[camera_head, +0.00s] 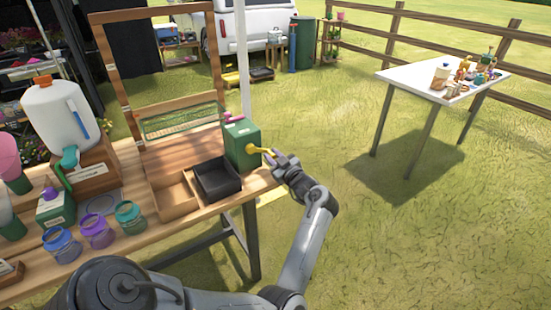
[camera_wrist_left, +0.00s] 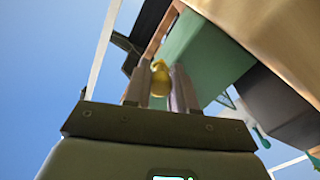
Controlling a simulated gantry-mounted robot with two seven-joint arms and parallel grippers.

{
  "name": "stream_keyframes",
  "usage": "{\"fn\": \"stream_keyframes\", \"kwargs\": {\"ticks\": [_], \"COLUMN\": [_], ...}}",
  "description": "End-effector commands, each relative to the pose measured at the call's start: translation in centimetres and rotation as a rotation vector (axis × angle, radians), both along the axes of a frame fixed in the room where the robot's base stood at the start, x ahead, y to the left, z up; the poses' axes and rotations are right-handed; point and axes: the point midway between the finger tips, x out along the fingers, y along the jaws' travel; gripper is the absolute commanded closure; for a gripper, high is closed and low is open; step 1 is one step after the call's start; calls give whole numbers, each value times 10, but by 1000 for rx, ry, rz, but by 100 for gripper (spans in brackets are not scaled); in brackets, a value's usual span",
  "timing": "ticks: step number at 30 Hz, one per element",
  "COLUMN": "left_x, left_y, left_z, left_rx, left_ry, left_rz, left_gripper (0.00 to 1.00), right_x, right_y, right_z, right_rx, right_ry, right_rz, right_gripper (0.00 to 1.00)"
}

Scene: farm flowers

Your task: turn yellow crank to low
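The yellow crank (camera_head: 257,149) sticks out from the right side of a green box (camera_head: 241,143) at the right end of the wooden bench. Its handle points right, toward my left gripper (camera_head: 283,162). In the left wrist view, the crank's yellow knob (camera_wrist_left: 159,79) sits between the two fingers of my left gripper (camera_wrist_left: 160,88). The fingers are close together with the knob filling the gap, so they look shut on it. The green box also shows behind them (camera_wrist_left: 208,55). No low marking can be read. My right gripper is not in view.
A black tray (camera_head: 217,190) and a wooden tray (camera_head: 173,197) sit beside the box. Several jars, including a purple one (camera_head: 97,232), stand at the bench's left. A white table (camera_head: 415,77) stands far right. Grass right of the bench is clear.

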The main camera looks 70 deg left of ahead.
Motion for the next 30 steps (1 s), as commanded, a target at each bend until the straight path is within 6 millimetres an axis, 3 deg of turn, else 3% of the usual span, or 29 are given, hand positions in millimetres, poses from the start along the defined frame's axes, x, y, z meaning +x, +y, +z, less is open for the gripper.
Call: {"fn": "stream_keyframes", "kwargs": {"ticks": [1, 5, 17, 30], "left_x": [0, 0, 2, 13], "left_y": [0, 0, -6, -73], "left_z": [0, 0, 0, 1], "left_rx": [0, 0, -1, -2], "left_ry": [1, 1, 2, 1], "left_rz": [-1, -1, -1, -4], "left_gripper": [69, 49, 49, 49], "right_x": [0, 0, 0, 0], "right_y": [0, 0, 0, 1], "right_z": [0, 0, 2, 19], "right_rx": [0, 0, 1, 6], "right_ry": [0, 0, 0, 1], "right_rz": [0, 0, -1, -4], "right_gripper": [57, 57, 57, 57]}}
